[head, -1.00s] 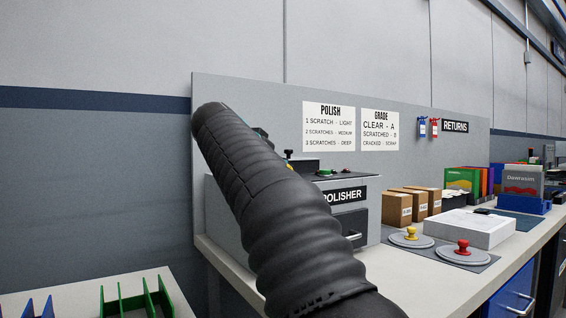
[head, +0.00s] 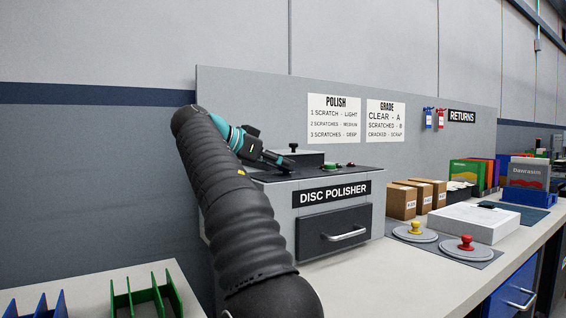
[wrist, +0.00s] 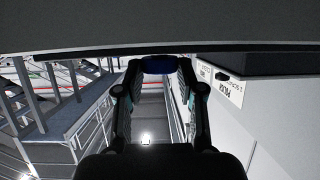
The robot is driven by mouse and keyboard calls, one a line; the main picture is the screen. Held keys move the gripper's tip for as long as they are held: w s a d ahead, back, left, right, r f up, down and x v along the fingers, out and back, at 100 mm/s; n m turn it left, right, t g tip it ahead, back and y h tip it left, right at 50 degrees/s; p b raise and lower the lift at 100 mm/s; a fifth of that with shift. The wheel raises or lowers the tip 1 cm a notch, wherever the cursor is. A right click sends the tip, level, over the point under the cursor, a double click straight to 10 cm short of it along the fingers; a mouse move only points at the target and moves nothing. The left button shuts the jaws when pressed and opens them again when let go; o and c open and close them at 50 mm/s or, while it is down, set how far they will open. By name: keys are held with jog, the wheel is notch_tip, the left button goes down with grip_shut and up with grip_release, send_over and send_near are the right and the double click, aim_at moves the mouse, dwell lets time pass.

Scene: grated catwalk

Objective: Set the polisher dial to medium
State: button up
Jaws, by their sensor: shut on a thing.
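The disc polisher (head: 336,222) is a grey box with a dark top and front drawer, standing on the bench against the back panel. My gripper (head: 280,163) reaches down to the left part of its top. Its fingers are closed on a small dark piece there, which appears to be the dial (head: 286,169); its pointer and setting cannot be read. In the wrist view, a dark blue rounded piece (wrist: 158,65) sits between the fingertips of my gripper (wrist: 158,75). My arm hides the polisher's left side.
A black-knobbed lid (head: 296,158) and a green button (head: 331,165) are close to my gripper on the polisher top. The polish sign (head: 334,119) links two scratches with medium. Cardboard boxes (head: 402,201) and discs with yellow and red knobs stand to the right.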

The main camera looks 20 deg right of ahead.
jog(key=shift+w+a+f, duration=0.1)
jog(key=shift+w, duration=0.05)
jog(key=o, duration=1.1)
jog(key=shift+a, duration=0.2)
jog(key=shift+o, duration=0.2)
jog(key=shift+d, duration=0.2)
jog(key=shift+a+r, duration=0.2)
jog(key=shift+a, duration=0.2)
jog(key=s+a, duration=0.3)
jog(key=a, duration=1)
jog(key=shift+s+a+r, duration=0.3)
jog(key=shift+r, duration=0.1)
